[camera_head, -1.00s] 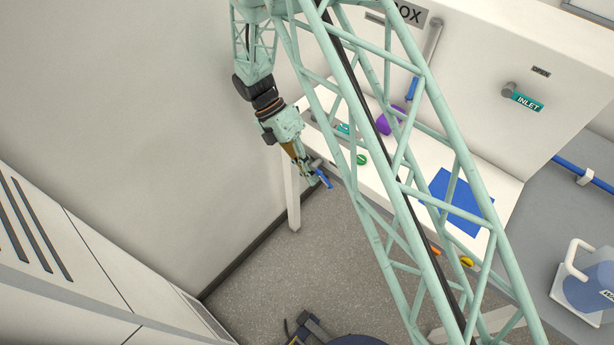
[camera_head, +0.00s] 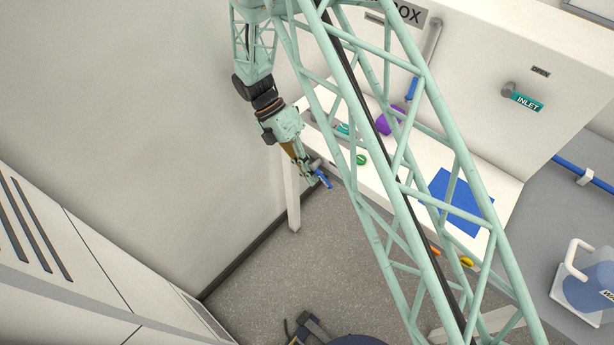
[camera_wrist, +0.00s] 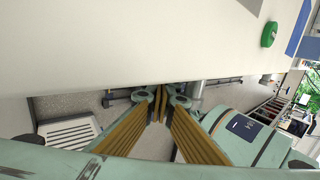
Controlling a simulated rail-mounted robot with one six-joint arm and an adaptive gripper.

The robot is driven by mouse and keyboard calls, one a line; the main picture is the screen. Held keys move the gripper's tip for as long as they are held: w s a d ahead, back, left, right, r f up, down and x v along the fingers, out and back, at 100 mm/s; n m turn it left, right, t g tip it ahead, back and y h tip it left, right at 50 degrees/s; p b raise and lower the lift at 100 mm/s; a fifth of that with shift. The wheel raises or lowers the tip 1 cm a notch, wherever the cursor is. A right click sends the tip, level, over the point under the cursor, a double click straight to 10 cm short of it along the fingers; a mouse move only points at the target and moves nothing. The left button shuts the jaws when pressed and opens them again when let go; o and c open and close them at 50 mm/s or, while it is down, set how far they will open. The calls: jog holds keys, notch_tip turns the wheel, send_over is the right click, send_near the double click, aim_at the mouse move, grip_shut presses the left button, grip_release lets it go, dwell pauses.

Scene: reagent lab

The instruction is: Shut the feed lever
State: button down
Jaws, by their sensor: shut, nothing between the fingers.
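A blue lever (camera_head: 324,181) sticks out at the left front edge of the white bench in the head view. No label on it can be read, so I cannot tell for certain that it is the feed lever. My gripper (camera_head: 311,179) is at this lever, its tips beside it; whether they touch cannot be told. In the wrist view my gripper (camera_wrist: 160,103) is shut and empty, with its tips just below the white bench edge. The blue lever cannot be made out there. A grey cylindrical part (camera_wrist: 196,90) shows just right of the tips.
The white bench (camera_head: 500,188) carries a blue mat (camera_head: 456,201), a purple object (camera_head: 389,121) and a green round item (camera_head: 361,159). A teal INLET handle (camera_head: 526,101) is on the wall. A white bench leg (camera_head: 293,205) stands below my gripper.

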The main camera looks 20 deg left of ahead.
jog(key=v, duration=0.7)
jog(key=shift+r, duration=0.2)
jog(key=shift+w+a, duration=0.1)
jog(key=shift+a, duration=0.05)
dwell(0.4)
jog(key=shift+a, duration=0.1)
jog(key=w+a+r+y+b, duration=0.3)
jog(key=a+r, duration=0.2)
jog(key=shift+t, duration=0.4)
jog(key=shift+a, duration=0.1)
dwell(0.4)
